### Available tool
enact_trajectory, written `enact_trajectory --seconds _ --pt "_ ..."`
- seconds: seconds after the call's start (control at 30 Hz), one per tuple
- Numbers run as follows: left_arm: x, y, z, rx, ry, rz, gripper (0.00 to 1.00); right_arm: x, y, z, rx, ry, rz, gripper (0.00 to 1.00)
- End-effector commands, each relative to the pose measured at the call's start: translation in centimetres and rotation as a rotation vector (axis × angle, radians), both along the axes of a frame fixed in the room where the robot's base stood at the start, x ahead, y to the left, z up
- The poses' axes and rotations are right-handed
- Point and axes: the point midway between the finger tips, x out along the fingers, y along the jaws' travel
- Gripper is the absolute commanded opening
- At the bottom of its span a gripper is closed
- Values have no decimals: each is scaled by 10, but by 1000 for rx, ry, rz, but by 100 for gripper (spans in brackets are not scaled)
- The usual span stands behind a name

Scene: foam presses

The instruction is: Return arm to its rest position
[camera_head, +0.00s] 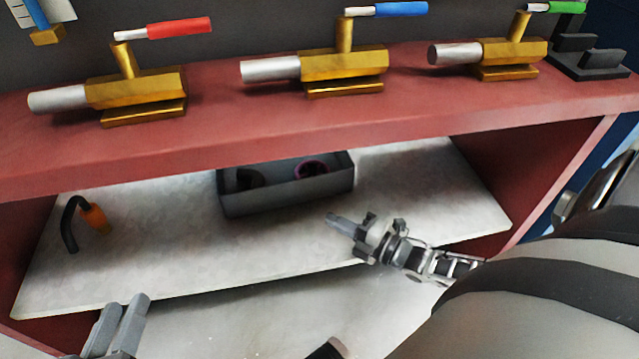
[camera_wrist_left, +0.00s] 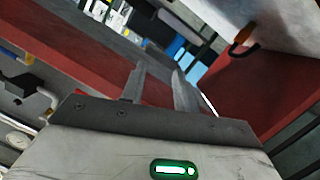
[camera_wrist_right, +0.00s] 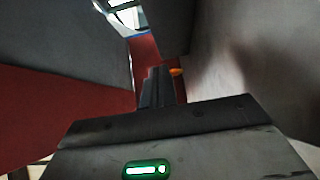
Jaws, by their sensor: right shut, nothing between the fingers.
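My right gripper (camera_head: 338,222) is shut and empty. In the head view it is over the pale lower shelf (camera_head: 440,190), just to the right of and in front of the dark grey bin (camera_head: 290,195). Its fingers also show pressed together in the right wrist view (camera_wrist_right: 157,88). My left gripper (camera_head: 126,318) is at the bottom left of the head view, in front of the shelf's front edge. The left wrist view shows its two fingers (camera_wrist_left: 160,88) apart with nothing between them.
The red upper shelf (camera_head: 400,118) overhangs the lower one. It carries brass presses with a red handle (camera_head: 180,28), a blue handle (camera_head: 400,9) and a green handle (camera_head: 567,7). The bin holds dark round items. An orange-and-black hooked tool (camera_head: 95,217) lies at the lower shelf's left.

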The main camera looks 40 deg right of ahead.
Motion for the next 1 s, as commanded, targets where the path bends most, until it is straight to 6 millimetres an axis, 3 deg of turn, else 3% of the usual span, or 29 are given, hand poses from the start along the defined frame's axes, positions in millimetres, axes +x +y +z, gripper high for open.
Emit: enact_trajectory --seconds 0.13,0.47,0.57,0.8,1.0 --pt "0 1 -1 19 2 1 31 -11 -5 0 0 0 0 0" --pt "0 2 3 29 7 4 31 -13 -5 8 0 -1 0 0" --pt "0 6 18 50 23 17 31 -13 -5 33 1 -2 0 0" --pt "-4 28 61 165 105 77 31 -13 -5 127 1 -1 0 0" --pt "-9 42 71 233 151 105 31 -13 -5 165 1 -1 0 0"
